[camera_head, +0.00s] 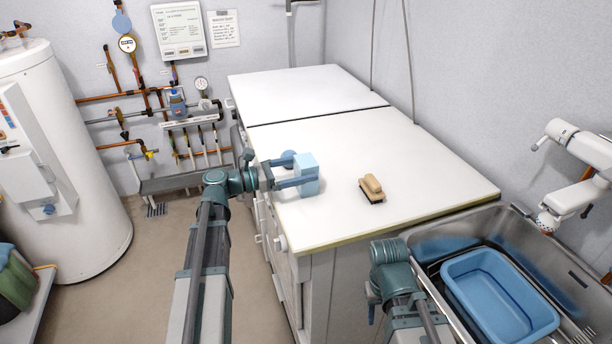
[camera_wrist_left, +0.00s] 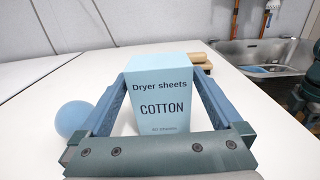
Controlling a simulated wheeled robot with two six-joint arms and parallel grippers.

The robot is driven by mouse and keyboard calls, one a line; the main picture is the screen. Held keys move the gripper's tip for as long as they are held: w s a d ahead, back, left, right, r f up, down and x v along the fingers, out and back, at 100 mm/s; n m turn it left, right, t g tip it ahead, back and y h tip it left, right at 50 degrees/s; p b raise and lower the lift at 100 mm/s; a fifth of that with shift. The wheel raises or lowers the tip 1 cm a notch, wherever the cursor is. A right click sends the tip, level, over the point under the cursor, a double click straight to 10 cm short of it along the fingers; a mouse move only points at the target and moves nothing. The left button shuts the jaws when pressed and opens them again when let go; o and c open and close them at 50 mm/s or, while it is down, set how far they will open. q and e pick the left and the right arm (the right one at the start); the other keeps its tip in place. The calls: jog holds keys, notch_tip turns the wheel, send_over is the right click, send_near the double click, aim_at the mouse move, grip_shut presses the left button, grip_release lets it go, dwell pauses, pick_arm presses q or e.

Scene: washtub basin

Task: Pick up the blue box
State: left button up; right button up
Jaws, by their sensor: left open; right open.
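The light blue box (camera_head: 307,172) stands upright on the white countertop near its left edge. In the left wrist view the box (camera_wrist_left: 160,98) reads "Dryer sheets COTTON". My left gripper (camera_head: 297,175) is open, with its two fingers on either side of the box; the wrist view shows the fingers (camera_wrist_left: 160,88) flanking it. Whether the fingers touch the box I cannot tell. My right arm shows at the bottom right of the head view, over the edge by the sink; its fingertips are not visible.
A blue ball (camera_wrist_left: 73,119) sits on the counter just left of the box. A wooden-handled brush (camera_head: 371,188) lies to the right. A metal sink (camera_head: 512,232) holds a blue tub (camera_head: 500,296). The white countertop (camera_head: 420,170) is clear around the brush.

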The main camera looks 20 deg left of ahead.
pick_arm(q)
jog(key=shift+w+d, duration=0.45)
jog(key=shift+d, duration=0.15)
jog(key=shift+c, duration=0.3)
jog(key=c, duration=1.2)
jog(key=shift+r, duration=0.15)
